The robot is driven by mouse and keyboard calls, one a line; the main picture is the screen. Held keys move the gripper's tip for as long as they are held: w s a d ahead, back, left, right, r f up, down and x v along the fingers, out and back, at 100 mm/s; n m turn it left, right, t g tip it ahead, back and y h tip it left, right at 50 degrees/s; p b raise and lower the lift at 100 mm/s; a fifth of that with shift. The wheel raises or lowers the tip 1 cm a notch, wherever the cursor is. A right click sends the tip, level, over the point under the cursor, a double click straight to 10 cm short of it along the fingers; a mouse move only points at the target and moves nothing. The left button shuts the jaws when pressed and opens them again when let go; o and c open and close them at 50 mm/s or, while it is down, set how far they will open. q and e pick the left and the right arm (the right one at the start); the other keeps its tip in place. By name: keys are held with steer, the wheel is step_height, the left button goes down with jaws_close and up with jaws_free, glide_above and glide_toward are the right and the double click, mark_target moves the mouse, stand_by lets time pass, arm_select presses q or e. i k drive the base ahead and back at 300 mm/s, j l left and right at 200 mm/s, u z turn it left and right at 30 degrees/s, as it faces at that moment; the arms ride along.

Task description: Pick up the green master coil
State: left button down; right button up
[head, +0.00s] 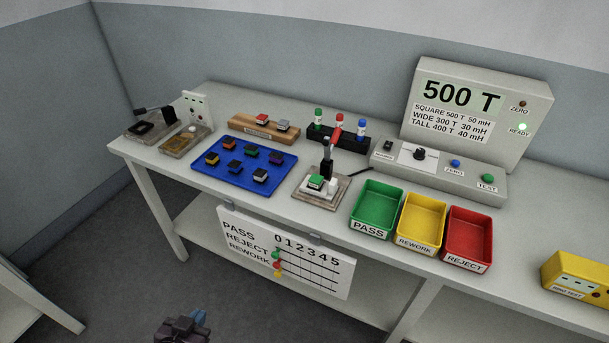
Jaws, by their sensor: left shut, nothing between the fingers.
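A small green-topped coil (316,181) sits on the test fixture (322,195), in front of its upright lever with a red knob. I take it for the green master coil. A wooden rack (262,128) behind holds a red-topped and a grey-topped coil, with bare wood at its left. My left gripper (184,328) is at the bottom edge, low in front of the bench and well away from the coil. It is shut and empty. My right gripper is not in view.
A blue tray (214,176) with several coils lies left of the fixture. Green (377,206), yellow (421,219) and red (468,234) bins stand right of it. Capped bottles (340,130) stand behind. A scoring board (285,256) hangs on the bench front. The meter (470,115) reads 500 T.

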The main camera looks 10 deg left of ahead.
mark_target(315, 181)
steer(key=i+j, duration=0.1)
steer(key=j, duration=0.2)
steer(key=i+j, duration=0.15)
steer(key=j, duration=0.2)
steer(key=i+j, duration=0.1)
steer(key=j, duration=0.2)
steer(key=i+j, duration=0.1)
steer(key=j, duration=0.25)
